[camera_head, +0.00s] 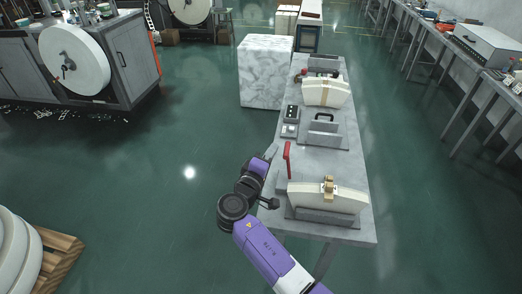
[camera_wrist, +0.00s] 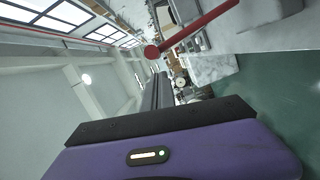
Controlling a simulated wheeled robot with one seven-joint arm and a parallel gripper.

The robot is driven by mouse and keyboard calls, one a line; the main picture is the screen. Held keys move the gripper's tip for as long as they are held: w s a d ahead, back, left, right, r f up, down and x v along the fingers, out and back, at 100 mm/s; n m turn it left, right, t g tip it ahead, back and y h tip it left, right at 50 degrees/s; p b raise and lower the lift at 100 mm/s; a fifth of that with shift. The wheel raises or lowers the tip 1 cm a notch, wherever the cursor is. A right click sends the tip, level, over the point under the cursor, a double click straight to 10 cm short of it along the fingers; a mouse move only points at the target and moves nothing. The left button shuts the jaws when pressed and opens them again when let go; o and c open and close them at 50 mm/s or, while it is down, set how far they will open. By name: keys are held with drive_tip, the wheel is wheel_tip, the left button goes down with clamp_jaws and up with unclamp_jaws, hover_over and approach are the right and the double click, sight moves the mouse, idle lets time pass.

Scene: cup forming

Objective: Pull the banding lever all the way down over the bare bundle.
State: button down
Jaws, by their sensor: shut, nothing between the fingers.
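The red banding lever (camera_head: 287,155) stands raised at the left end of the near station. In the wrist view the lever (camera_wrist: 195,29) crosses above my fingers, its round knob end to the left. The cream curved bundle (camera_head: 345,199) lies in the near grey cradle (camera_head: 318,217), with a small tan block (camera_head: 328,184) at its middle top. My gripper (camera_head: 272,151) is left of the lever, by the table's left edge. In the wrist view my gripper (camera_wrist: 158,92) is shut and empty, apart from the lever.
The grey table (camera_head: 354,170) also bears a middle station with upright plates (camera_head: 323,133), a dark control box (camera_head: 291,114) and a far banded bundle (camera_head: 338,92). A marble-patterned block (camera_head: 265,72) stands left of the table.

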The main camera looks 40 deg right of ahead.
drive_tip(key=shift+s+d+f, duration=0.15)
drive_tip(key=shift+s+d, duration=0.35)
drive_tip(key=shift+s, duration=0.05)
